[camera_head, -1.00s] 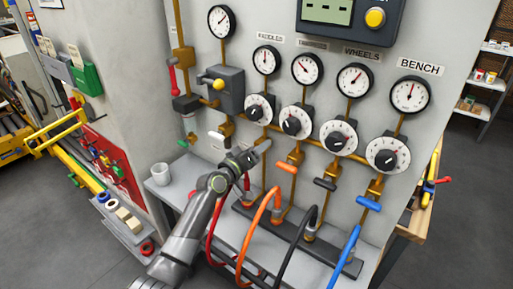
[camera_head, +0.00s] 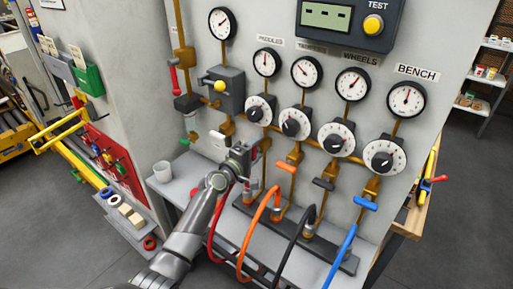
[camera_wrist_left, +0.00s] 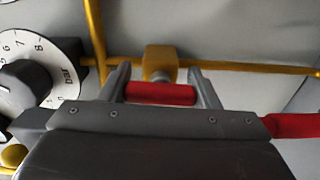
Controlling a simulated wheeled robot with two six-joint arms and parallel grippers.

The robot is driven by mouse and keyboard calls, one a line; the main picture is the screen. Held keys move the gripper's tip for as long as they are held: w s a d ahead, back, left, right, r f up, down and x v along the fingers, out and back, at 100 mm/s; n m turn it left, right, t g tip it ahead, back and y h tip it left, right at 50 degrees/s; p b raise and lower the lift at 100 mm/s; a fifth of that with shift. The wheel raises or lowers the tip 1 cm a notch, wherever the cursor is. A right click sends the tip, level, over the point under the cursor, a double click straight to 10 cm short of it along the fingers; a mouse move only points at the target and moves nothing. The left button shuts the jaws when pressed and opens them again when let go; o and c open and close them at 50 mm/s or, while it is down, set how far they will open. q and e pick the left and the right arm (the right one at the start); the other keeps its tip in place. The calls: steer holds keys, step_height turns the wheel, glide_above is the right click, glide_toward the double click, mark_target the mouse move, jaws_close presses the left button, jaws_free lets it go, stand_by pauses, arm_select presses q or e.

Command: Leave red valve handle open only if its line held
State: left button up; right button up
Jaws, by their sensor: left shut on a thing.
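My left gripper (camera_head: 248,152) is at the panel, at the left end of a row of coloured valve handles. In the left wrist view, the red valve handle (camera_wrist_left: 160,94) lies between the fingers of my left gripper (camera_wrist_left: 163,88), which is shut on it. A brass valve body (camera_wrist_left: 160,60) is just behind it. In the head view my gripper largely hides this handle. The red hose (camera_head: 216,222) hangs below. Above are the dial gauge (camera_head: 266,62) labelled PADDLES and a numbered knob (camera_head: 257,113). My right gripper is not in view.
Orange (camera_head: 287,166), black (camera_head: 324,184) and blue (camera_head: 366,203) handles sit to the right, with hoses below. A test box (camera_head: 345,22) with a yellow button (camera_head: 374,25) is above.

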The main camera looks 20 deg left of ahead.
arm_select(q)
steer(key=shift+n, duration=0.4)
steer(key=o, duration=1)
steer(key=shift+s, duration=0.1)
steer(key=v, duration=1.7)
steer(key=shift+s+a, duration=0.1)
steer(key=shift+s, duration=0.05)
